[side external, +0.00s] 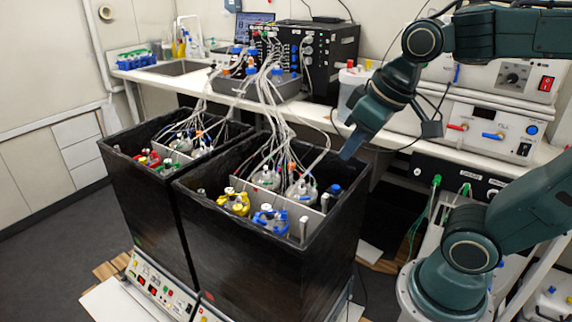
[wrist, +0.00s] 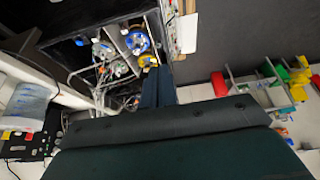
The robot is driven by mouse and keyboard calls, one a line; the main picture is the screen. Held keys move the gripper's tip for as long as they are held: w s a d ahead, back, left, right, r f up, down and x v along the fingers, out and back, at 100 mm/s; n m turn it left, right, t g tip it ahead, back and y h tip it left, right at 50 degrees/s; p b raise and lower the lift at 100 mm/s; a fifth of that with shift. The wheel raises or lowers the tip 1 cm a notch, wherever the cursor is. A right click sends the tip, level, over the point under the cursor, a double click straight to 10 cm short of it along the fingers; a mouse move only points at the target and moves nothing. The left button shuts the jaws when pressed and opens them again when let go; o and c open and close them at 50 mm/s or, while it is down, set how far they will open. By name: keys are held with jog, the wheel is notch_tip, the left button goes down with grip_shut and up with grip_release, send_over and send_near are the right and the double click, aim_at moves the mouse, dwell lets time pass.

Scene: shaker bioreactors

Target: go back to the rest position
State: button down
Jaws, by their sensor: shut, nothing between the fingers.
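My gripper (side external: 350,147) is shut and empty. It points down in the side view, above the right rear corner of the right black shaker box (side external: 270,258), apart from the vessels. In the wrist view my gripper (wrist: 157,84) shows as dark closed fingers, with the open box beyond them. The right box holds a yellow-capped vessel (side external: 234,201), a blue-capped vessel (side external: 270,218) and other vessels with tubes. The left black box (side external: 150,205) holds red-capped and green-capped vessels.
White tubes (side external: 283,125) run from the boxes up to the bench equipment. A black control unit (side external: 318,55) and white instruments (side external: 490,125) stand on the bench behind. A white container (side external: 354,92) stands close behind my gripper. Floor is clear at the left.

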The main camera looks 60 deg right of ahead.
jog(key=shift+t, duration=0.3)
jog(key=s, duration=0.1)
jog(key=s+f, duration=0.1)
jog(key=s, duration=0.2)
jog(key=shift+s+a+f, duration=0.15)
jog(key=shift+s+a, duration=0.1)
jog(key=shift+s, duration=0.1)
